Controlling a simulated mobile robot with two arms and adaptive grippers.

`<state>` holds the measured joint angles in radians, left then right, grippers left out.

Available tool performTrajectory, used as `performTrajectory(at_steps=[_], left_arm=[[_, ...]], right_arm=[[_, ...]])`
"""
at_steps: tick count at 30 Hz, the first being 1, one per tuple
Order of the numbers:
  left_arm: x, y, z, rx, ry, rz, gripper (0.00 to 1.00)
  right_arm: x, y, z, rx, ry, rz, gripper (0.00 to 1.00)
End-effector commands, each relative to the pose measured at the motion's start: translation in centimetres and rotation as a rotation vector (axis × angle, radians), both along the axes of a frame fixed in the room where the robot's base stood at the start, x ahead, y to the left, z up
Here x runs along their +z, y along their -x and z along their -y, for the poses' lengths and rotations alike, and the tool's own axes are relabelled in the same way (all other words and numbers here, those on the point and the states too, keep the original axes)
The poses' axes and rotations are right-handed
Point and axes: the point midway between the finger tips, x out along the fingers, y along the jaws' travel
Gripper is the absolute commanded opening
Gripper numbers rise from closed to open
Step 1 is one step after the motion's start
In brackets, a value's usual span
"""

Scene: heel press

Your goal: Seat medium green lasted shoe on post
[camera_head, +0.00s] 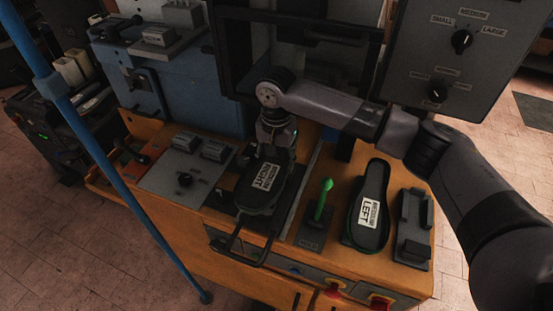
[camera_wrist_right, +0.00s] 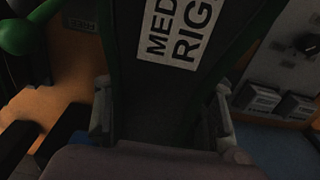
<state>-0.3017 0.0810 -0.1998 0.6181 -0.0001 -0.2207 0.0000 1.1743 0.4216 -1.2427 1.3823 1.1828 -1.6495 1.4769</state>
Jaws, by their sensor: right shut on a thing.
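A dark shoe with green edging and a white "MEDIUM RIGHT" label (camera_head: 263,196) lies sole up over the orange bench, its toe toward the front. My right gripper (camera_head: 276,138) is at its rear end, shut on it from above. In the right wrist view the shoe (camera_wrist_right: 163,95) sits between the two grey fingers (camera_wrist_right: 164,112), one at each side. I cannot tell whether it rests on something or hangs just above. No post is plainly visible; the shoe and my gripper cover that spot. My left gripper is not in view.
A similar "MEDIUM LEFT" shoe (camera_head: 369,222) lies to the right, beside an empty dark holder (camera_head: 411,248). A green-handled lever (camera_head: 323,196) stands between the shoes. A black handle (camera_head: 240,250) juts out in front. A grey control box (camera_head: 455,55) stands behind; a blue pole (camera_head: 110,165) is left.

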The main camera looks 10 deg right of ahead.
Motion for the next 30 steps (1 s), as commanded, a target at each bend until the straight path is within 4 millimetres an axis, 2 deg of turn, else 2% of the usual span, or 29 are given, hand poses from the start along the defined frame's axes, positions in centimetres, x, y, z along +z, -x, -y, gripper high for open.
performTrajectory(at_steps=[23,24,30], left_arm=[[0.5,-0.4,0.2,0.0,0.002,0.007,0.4],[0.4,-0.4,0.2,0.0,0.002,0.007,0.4],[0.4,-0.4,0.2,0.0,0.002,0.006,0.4]], right_arm=[[-1.0,0.0,-0.1,0.0,-0.002,0.003,0.11],[-1.0,0.0,-0.1,0.0,-0.002,0.003,0.5],[-1.1,0.0,0.0,0.0,-0.001,0.001,0.64]])
